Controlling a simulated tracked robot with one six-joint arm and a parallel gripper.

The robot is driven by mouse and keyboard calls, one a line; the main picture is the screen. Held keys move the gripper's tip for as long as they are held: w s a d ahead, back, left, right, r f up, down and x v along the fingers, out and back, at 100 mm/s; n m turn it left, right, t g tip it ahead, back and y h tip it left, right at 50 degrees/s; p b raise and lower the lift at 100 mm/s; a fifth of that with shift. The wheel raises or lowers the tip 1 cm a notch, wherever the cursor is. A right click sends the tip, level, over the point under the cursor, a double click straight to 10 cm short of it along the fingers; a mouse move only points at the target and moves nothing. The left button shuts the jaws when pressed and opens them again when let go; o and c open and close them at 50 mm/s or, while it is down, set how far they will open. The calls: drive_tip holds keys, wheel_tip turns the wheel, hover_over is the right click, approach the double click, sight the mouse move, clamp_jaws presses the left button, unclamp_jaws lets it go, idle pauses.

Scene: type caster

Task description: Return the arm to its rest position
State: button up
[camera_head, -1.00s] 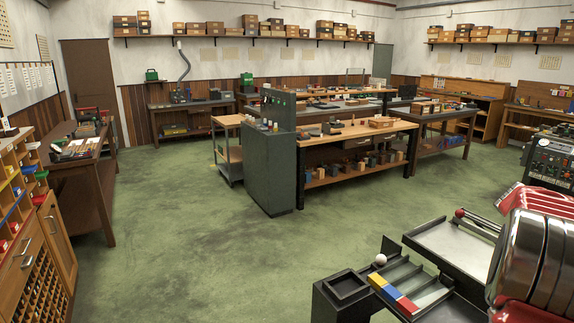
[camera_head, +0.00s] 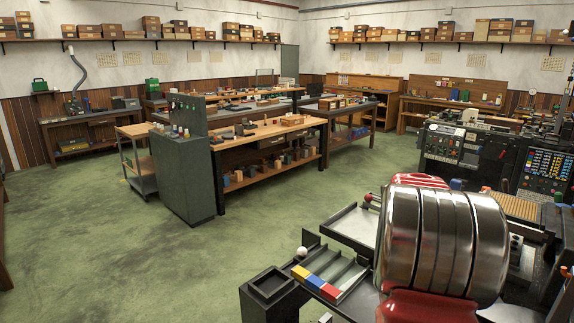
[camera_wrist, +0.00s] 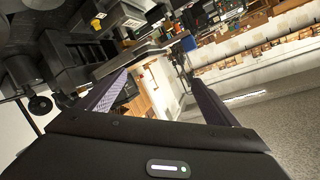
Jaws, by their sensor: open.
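My gripper (camera_wrist: 160,78) shows in the wrist view with its two dark fingers spread apart. Nothing is between the fingers. The wrist view is strongly tilted, with dark machine parts at upper left and shelves and a pale wall at upper right.
A workbench (camera_head: 268,145) and dark cabinet (camera_head: 185,180) stand mid-room. Green floor (camera_head: 110,250) is open at left.

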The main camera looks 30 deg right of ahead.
drive_tip(key=w+a+f+n+t+y, duration=0.2)
drive_tip(key=w+a+n+t+y, duration=0.6)
drive_tip(key=w+a, duration=1.05)
drive_tip(key=s+a+f+n+t+y, duration=0.15)
drive_tip(key=a+n, duration=0.25)
drive_tip(key=a, duration=0.6)
drive_tip(key=s+a+f+n+t+y, duration=0.1)
drive_tip(key=a+f+n+y, duration=0.15)
drive_tip(key=a, duration=0.85)
drive_tip(key=s+a+f+n+g+y, duration=0.1)
drive_tip(key=s+a+n, duration=0.4)
drive_tip(key=s+a, duration=0.5)
drive_tip(key=s+a+f+n+g+y, duration=0.2)
drive_tip(key=s+a+n, duration=0.4)
drive_tip(key=a, duration=1.1)
drive_tip(key=s+g, duration=0.1)
drive_tip(key=s, duration=0.3)
drive_tip(key=shift+s, duration=0.4)
drive_tip(key=shift+a, duration=0.1)
drive_tip(key=shift+c, duration=0.2)
